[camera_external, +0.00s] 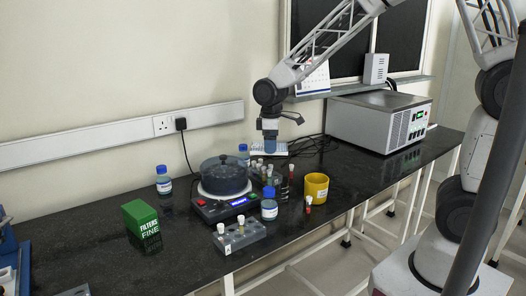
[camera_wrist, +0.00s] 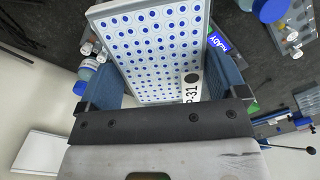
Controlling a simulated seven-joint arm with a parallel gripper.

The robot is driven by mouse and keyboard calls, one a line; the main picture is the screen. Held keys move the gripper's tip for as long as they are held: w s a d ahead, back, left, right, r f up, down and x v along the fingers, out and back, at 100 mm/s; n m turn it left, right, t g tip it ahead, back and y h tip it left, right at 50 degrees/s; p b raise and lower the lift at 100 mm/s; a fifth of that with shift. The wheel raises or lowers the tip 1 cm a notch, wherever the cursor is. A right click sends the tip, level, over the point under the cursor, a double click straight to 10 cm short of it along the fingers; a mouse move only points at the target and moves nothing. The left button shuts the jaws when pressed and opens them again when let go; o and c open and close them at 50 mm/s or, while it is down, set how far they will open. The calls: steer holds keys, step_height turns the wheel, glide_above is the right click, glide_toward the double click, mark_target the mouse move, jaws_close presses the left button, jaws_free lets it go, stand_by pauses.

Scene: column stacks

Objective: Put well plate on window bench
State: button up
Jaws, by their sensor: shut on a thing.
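The well plate (camera_wrist: 150,45) is a white tray with rows of blue wells and a "P-31" label. In the wrist view it sits between the two blue fingers of my gripper (camera_wrist: 163,80), which is shut on it. In the external view my gripper (camera_external: 269,132) holds the plate (camera_external: 281,149), seen nearly edge-on, above the back of the black bench (camera_external: 345,175). A grey ledge (camera_external: 318,95) runs under the dark window, behind and above my gripper. I cannot tell which surface is the window bench.
A grey instrument box (camera_external: 383,121) stands right of my gripper, with cables beside it. Below and left are a dark round pot (camera_external: 224,175), blue-capped bottles (camera_external: 163,181) and several vials. A yellow cup (camera_external: 316,186) and green filter box (camera_external: 141,219) stand nearer.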

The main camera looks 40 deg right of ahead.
steer(key=s+d+m, duration=0.3)
steer(key=d+m, duration=0.1)
steer(key=d, duration=1.2)
steer(key=s+d+m, duration=0.3)
steer(key=d, duration=1.4)
steer(key=s+d+f+m, duration=0.1)
steer(key=s+d+m, duration=0.2)
steer(key=s+d, duration=0.6)
steer(key=f, duration=1.1)
steer(key=shift+w+d, duration=0.35)
steer(key=shift+w, duration=0.05)
glide_above(351, 160)
steer(key=shift+s+a+f, duration=0.15)
steer(key=shift+a+f, duration=0.05)
steer(key=shift+f, duration=0.55)
steer(key=shift+f, duration=0.1)
steer(key=shift+f, duration=1.65)
